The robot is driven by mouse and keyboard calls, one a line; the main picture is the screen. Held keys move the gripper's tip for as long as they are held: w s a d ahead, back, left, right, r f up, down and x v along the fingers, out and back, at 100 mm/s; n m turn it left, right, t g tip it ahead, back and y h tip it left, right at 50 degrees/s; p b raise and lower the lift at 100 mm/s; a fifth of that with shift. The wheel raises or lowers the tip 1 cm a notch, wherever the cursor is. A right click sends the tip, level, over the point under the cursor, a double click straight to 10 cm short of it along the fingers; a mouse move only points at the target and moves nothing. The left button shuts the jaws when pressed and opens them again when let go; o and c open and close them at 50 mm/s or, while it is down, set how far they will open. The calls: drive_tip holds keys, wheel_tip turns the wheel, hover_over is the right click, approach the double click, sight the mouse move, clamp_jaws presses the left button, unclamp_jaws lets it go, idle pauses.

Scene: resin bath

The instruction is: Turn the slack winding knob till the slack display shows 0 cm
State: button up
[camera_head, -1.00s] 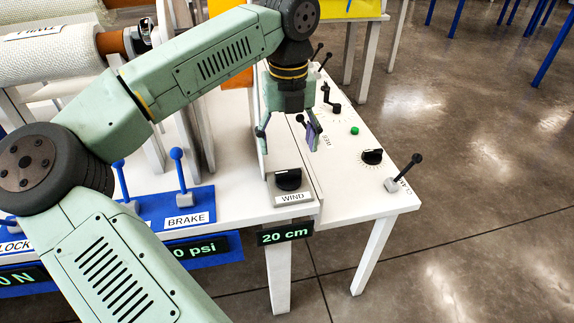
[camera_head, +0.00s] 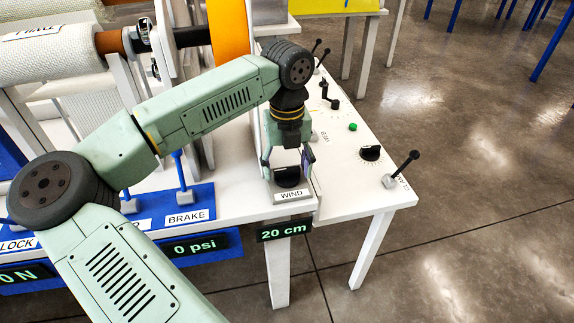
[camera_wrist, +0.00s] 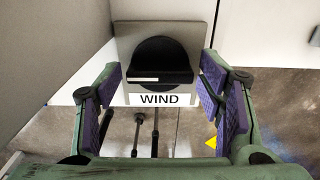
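The slack winding knob (camera_head: 287,177) is black and sits on a grey plate labelled WIND at the front of the white table. In the wrist view the knob (camera_wrist: 158,62) is seen face-on, its pale pointer line running level across the lower part. The slack display (camera_head: 284,231) below the plate reads 20 cm. My gripper (camera_head: 287,163) is above the knob, pointing down. In the wrist view my gripper (camera_wrist: 163,95) is open, with a purple-padded finger on each side of the knob and nothing between the pads. I cannot tell how far the fingertips are from the plate.
A blue BRAKE lever (camera_head: 181,170) stands to the left, above a 0 psi display (camera_head: 194,247). To the right are another black knob (camera_head: 370,153), a CLAMP lever (camera_head: 403,169) and a green button (camera_head: 353,127).

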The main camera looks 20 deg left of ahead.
drive_tip(key=c, duration=0.9)
drive_tip(key=shift+f+m+b, duration=0.1)
drive_tip(key=shift+m+b, duration=0.3)
drive_tip(key=shift+b, duration=0.05)
drive_tip(key=m+b, duration=0.2)
drive_tip(key=m, duration=0.1)
drive_tip(key=m+b, duration=0.2)
drive_tip(key=m, duration=0.3)
drive_tip(key=shift+b, duration=0.35)
drive_tip(key=m+b, duration=0.1)
drive_tip(key=m, duration=0.5)
drive_tip(key=shift+m, duration=0.4)
drive_tip(key=m, duration=0.3)
drive_tip(key=shift+b, duration=0.35)
drive_tip(key=shift+m, duration=2.1)
